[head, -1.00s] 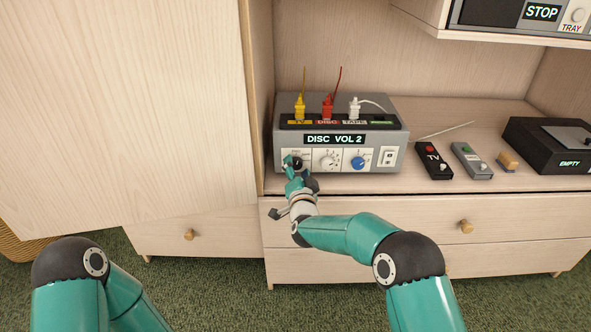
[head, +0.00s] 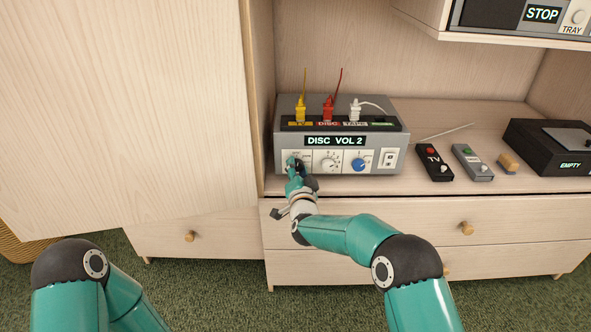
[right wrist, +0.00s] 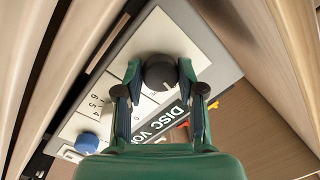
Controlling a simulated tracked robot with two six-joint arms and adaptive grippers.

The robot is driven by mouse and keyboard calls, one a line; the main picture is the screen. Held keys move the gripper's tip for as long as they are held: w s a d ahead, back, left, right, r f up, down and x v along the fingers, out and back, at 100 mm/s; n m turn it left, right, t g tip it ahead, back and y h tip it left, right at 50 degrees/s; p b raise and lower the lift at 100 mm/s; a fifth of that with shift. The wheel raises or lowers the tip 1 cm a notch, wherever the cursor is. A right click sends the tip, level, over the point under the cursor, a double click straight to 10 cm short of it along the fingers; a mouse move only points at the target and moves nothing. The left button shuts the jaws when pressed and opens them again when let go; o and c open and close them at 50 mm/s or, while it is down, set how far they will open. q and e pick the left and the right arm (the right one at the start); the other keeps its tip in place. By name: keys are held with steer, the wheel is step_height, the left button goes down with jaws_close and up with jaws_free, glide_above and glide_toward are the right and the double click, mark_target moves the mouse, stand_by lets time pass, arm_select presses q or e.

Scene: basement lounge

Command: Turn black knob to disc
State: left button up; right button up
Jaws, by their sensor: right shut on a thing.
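The grey selector box (head: 398,107) stands on the cabinet top, and its display (head: 335,141) reads "DISC VOL 2". The black knob (right wrist: 160,72) is on its front panel, left of the white knob (head: 329,164) and the blue knob (head: 359,164) in the head view. My right gripper (head: 293,164) is at this black knob and mostly hides it there. In the right wrist view my right gripper (right wrist: 159,75) is shut on the black knob, one finger on each side. My left gripper is out of view.
Yellow, red and white plugs stand in the top of the box. Right of it lie a black TV remote (head: 434,163), a grey remote (head: 473,162) and a black "EMPTY" box (head: 545,150). A wooden door panel (head: 130,100) stands close on the left.

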steer(key=shift+f+n, duration=0.1)
steer(key=shift+n, duration=1)
steer(key=shift+d, duration=0.1)
steer(key=o, duration=1.1)
steer(key=shift+s, duration=0.6)
steer(key=s, duration=0.7)
steer(key=s+d, duration=0.1)
steer(key=s, duration=0.2)
steer(key=shift+s, duration=0.35)
